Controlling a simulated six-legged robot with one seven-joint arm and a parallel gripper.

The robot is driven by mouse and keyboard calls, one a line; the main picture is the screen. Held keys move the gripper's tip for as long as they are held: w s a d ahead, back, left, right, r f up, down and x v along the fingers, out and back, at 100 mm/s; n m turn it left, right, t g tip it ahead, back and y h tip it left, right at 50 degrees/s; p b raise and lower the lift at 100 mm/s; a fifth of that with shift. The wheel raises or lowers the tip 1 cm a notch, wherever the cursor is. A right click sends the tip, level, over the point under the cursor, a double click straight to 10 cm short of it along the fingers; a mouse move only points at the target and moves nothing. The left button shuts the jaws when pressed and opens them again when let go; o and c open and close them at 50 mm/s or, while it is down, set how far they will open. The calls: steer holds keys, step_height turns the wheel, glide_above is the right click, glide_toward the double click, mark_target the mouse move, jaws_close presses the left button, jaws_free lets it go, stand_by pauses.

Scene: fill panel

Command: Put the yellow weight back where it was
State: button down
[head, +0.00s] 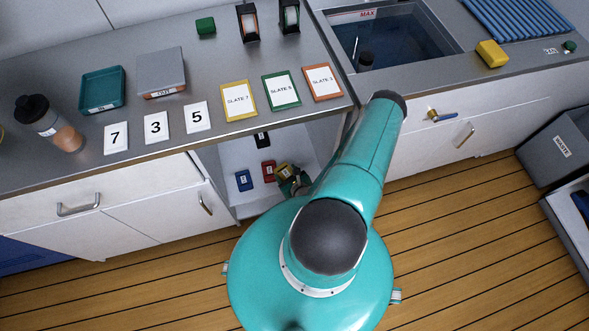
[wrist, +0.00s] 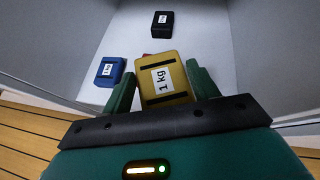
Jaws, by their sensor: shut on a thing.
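The yellow weight (wrist: 163,82), labelled "1 kg", sits between the two green fingers of my gripper (wrist: 160,74), which is shut on it. In the head view the yellow weight (head: 284,171) is inside the open white compartment (head: 225,160) under the counter, and my gripper (head: 290,178) reaches in there, partly hidden by my arm. A red weight (head: 269,171) is just left of the yellow one; only a sliver of it shows in the wrist view. I cannot tell whether the yellow weight touches the compartment floor.
A blue weight (head: 244,180) stands left in the compartment and a black weight (head: 262,140) further back. Compartment walls lie on both sides, with the counter above. On the counter are number cards, slates, a teal tray (head: 101,91) and a dark-lidded bottle (head: 48,122). A sink (head: 395,40) is at right.

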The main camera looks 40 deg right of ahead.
steer(key=w+d+f, duration=0.1)
steer(key=d+f, duration=0.2)
steer(key=d, duration=0.1)
steer(key=w+d+f, duration=0.1)
steer(key=d+f, duration=0.1)
steer(key=d, duration=0.2)
steer(key=w+d+f, duration=0.1)
steer(key=d+f, duration=0.2)
steer(key=shift+w+d+f, duration=0.35)
steer(key=shift+d, duration=0.05)
steer(key=shift+w+d+f, duration=0.1)
steer(key=shift+d+f, duration=0.15)
steer(key=shift+f, duration=1.6)
steer(key=shift+f, duration=0.15)
steer(key=shift+c, duration=2)
jaws_free()
steer(key=shift+s+r, duration=0.2)
steer(key=v, duration=1.1)
steer(key=shift+s, duration=0.3)
